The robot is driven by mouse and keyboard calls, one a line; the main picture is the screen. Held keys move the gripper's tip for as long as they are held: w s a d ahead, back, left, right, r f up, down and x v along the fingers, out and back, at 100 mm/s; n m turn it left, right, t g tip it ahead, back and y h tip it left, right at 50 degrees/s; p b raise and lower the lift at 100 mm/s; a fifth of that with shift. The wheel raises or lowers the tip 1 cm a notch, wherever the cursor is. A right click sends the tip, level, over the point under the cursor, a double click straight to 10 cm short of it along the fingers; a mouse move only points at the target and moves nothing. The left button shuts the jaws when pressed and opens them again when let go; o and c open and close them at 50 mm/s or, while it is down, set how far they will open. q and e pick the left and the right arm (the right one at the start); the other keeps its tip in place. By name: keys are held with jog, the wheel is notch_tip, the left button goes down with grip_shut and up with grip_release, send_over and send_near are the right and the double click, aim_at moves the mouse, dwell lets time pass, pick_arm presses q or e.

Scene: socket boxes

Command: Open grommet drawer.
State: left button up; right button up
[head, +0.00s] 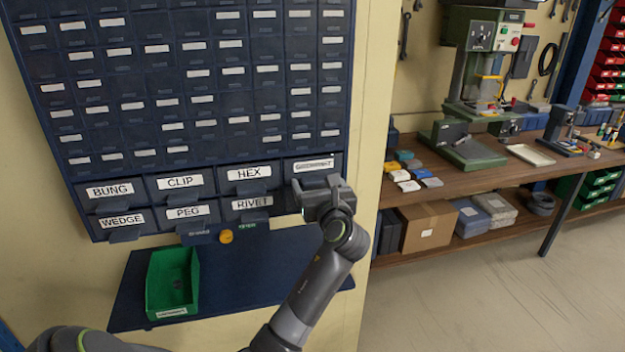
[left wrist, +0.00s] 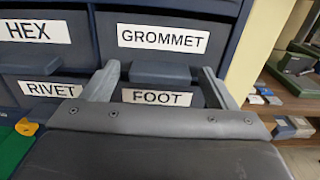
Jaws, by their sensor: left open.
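The grommet drawer (head: 314,165) is at the right end of the upper row of large labelled drawers in the blue cabinet. Its front looks flush with its neighbours. In the left wrist view, the grommet drawer (left wrist: 163,38) shows its full label and a dark ledge handle (left wrist: 160,73) below it. My left gripper (head: 316,184) is at the drawer's lower front and partly covers it. In the left wrist view, the open fingers of my left gripper (left wrist: 159,82) stand on either side of the handle, with gaps on both sides. I cannot tell whether they touch it. My right gripper is not in view.
The foot drawer (left wrist: 156,97) is just below, and the hex drawer (head: 249,174) and rivet drawer (head: 252,203) are to the left. A green bin (head: 158,287) stands on the blue shelf (head: 262,280) below. A workbench (head: 470,180) is to the right.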

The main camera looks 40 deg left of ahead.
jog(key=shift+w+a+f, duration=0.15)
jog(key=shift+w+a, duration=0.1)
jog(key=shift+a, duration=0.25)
